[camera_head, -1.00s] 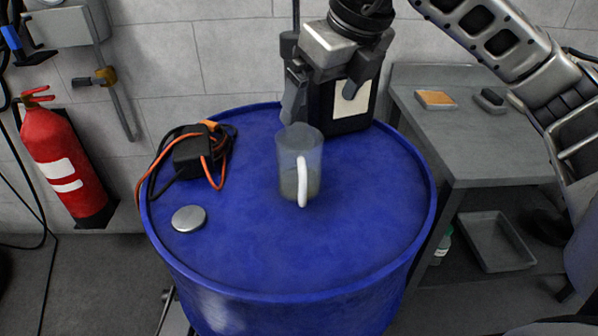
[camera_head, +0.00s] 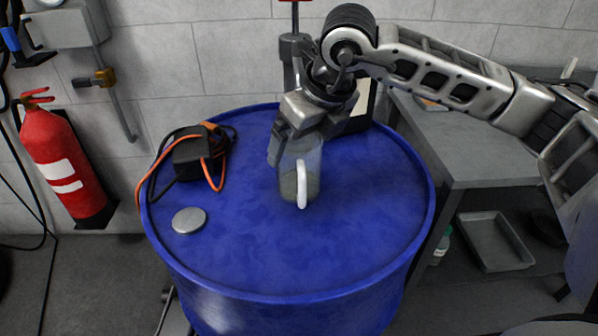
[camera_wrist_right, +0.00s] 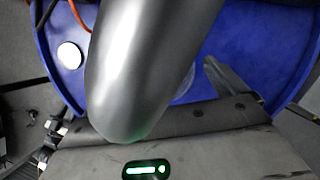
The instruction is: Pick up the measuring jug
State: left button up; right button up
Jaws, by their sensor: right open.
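The measuring jug (camera_head: 301,180) is clear with a white handle. It stands upright near the middle of the blue drum's top (camera_head: 250,240), its handle toward me. My right gripper (camera_head: 298,143) is open at the jug's back and upper left, pointing down. One finger shows at the jug's left side; the other is hard to make out. I cannot tell whether either touches the jug. In the right wrist view a large grey shape covers the middle, and only a pale sliver, probably the jug's edge (camera_wrist_right: 189,84), shows beside it. My left gripper is not in view.
A black box with orange and black cables (camera_head: 190,158) and a silver disc (camera_head: 189,220) lie on the drum's left side. A dark object with a pale label (camera_head: 362,108) stands behind the gripper. A grey bench (camera_head: 450,150) is at right, a fire extinguisher (camera_head: 62,160) at left.

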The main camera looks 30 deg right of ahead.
jog(key=c, duration=1.4)
jog(key=shift+c, duration=0.7)
jog(key=shift+r, duration=0.2)
